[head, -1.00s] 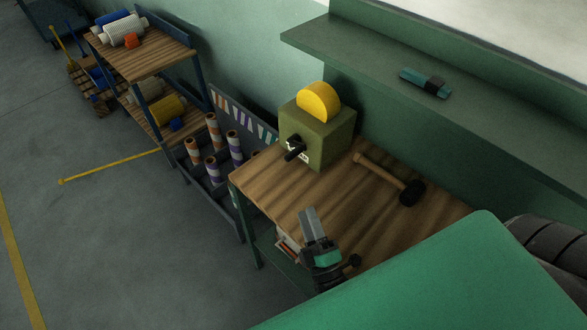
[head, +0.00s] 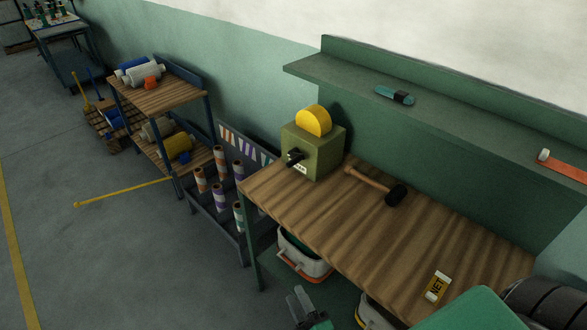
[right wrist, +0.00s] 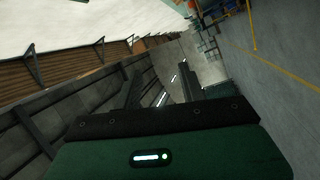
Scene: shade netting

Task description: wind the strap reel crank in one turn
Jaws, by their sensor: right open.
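The strap reel is an olive-green box (head: 318,154) with a yellow half-disc reel (head: 314,121) on top. It stands at the far left corner of the wooden workbench in the head view. Its black crank (head: 295,157) sticks out from the face toward the aisle. My right gripper (head: 300,300) is at the bottom edge of the head view, in front of the bench and well apart from the crank. Its two fingers are apart and empty in the right wrist view (right wrist: 160,90). The crank cannot be made out there. My left gripper is not in view.
A black-headed mallet (head: 376,184) and a yellow NET label (head: 438,287) lie on the wooden bench (head: 395,235). A green shelf (head: 450,120) overhangs its back. A rack of rolls (head: 218,175) stands left of the bench. The floor at left is mostly clear.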

